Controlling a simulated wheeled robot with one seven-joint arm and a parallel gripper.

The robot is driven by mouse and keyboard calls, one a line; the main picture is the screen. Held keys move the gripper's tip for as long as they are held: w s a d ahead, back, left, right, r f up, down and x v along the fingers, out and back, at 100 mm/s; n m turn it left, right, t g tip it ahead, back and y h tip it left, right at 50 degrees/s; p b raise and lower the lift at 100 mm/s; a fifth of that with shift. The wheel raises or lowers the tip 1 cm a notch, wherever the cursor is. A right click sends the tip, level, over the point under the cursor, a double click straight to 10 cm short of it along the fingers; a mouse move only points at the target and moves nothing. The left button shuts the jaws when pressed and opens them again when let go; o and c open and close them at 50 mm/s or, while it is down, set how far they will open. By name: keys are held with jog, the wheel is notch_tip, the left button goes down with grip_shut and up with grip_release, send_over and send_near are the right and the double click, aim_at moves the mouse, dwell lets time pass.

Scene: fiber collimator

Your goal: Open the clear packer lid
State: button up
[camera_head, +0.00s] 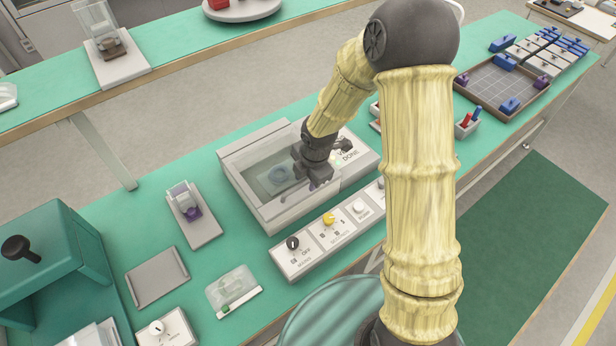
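The packer (262,212) is a pale grey box on the green bench, near the middle of the view. Its clear lid (262,166) appears to lie down over the chamber, and a small bluish-grey item (280,176) shows through it. My gripper (314,184) is over the right part of the lid, close to its front edge. Whether it touches the lid cannot be told. The fingers are small and dark, so their opening is unclear. My arm hides part of the packer's right side, where the word "DONE" shows on a panel.
A control panel (312,256) with knobs runs along the packer's front. A stand with a small clear box (187,203), a grey tray (157,277) and a clear bag (231,290) lie to the left. A gridded tray (497,84) is at the far right.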

grip_shut()
jog(key=shift+r+p, duration=0.2)
jog(key=shift+p, duration=0.1)
